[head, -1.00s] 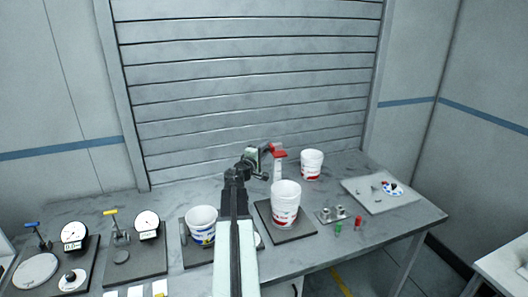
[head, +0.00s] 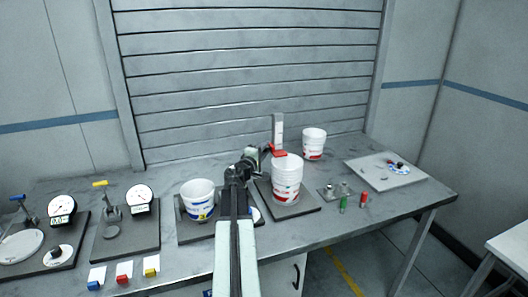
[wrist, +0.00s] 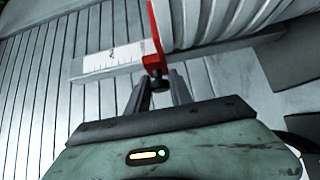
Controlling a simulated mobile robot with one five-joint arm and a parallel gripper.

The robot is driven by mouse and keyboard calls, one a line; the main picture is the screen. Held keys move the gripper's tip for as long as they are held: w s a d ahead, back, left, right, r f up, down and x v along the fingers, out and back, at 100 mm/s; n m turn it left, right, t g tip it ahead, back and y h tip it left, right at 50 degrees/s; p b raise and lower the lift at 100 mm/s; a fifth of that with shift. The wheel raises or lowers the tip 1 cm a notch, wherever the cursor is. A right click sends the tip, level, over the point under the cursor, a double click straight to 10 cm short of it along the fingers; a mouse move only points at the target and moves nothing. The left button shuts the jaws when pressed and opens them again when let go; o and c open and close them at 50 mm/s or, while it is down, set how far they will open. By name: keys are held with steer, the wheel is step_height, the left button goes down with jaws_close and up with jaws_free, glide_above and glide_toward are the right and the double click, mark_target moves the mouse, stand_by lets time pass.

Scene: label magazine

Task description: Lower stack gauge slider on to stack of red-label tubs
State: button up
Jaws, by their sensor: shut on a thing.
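The stack gauge is a white upright scale (head: 278,128) behind the stack of red-label tubs (head: 287,180), which stands on a dark plate. Its red slider (head: 276,151) sits low on the scale, at about the height of the stack's rim. I cannot tell whether it touches the rim. My gripper (head: 258,153) is beside the slider. In the wrist view my gripper (wrist: 158,88) is shut on the slider's dark knob; the red slider (wrist: 153,45) stands between the scale (wrist: 108,60) and the ribbed tub stack (wrist: 195,22).
A blue-label tub (head: 197,197) stands to the left of my arm. Another red-label tub (head: 314,143) stands behind right. Small metal parts (head: 340,189), green and red pieces and a pale tray (head: 385,172) are on the right. Dial gauges (head: 138,197) stand on the left.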

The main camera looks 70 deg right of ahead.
steer(key=o, duration=0.9)
steer(key=a, duration=0.7)
steer(key=shift+w+a, duration=0.35)
steer(key=shift+w, duration=0.05)
